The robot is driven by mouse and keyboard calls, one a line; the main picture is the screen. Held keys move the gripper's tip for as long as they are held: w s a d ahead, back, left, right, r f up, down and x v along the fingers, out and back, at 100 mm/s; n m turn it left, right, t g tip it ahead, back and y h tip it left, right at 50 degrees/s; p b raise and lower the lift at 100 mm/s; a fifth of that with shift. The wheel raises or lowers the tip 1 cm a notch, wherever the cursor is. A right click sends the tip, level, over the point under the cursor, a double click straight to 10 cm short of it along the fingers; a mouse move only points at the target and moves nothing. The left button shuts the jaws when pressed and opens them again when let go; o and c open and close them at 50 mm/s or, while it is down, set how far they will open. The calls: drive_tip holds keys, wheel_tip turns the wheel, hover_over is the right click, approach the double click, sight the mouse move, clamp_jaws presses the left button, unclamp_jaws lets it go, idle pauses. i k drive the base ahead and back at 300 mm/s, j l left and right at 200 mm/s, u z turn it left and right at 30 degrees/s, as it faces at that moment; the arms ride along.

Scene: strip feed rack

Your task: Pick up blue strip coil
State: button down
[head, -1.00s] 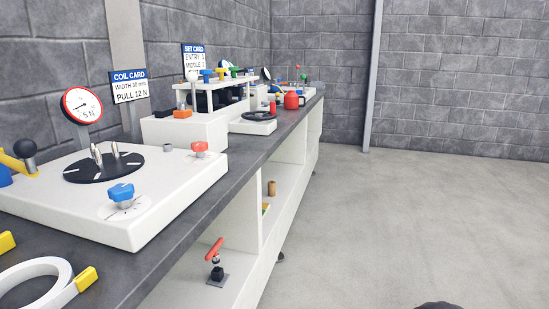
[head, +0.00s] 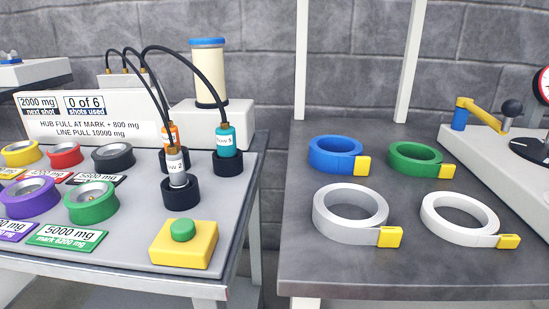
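The blue strip coil (head: 334,154) lies flat on the dark bench top (head: 330,268) in the head view. It is a ring of blue strip with a yellow tab (head: 362,167) at its right side. A green coil (head: 415,159) lies to its right, a light grey coil (head: 350,215) in front of it, and a white coil (head: 459,217) at front right. Each has a yellow tab. My gripper is not in view.
A separate table at left holds coloured round hubs, bottles with black hoses (head: 222,140), and a yellow box with a green button (head: 183,243). A gap separates the tables. A white machine with a yellow crank (head: 480,111) stands right of the coils. The front bench edge is clear.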

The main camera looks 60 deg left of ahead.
sight(336, 154)
drive_tip(key=u, duration=2.05)
drive_tip(key=z, duration=0.85)
drive_tip(key=k+j+z, duration=0.15)
drive_tip(key=j+z, duration=0.3)
drive_tip(key=k+j+z, duration=0.2)
drive_tip(key=j+z, duration=0.2)
drive_tip(key=k+j+z, duration=0.25)
drive_tip(key=z, duration=0.2)
drive_tip(key=j, duration=0.1)
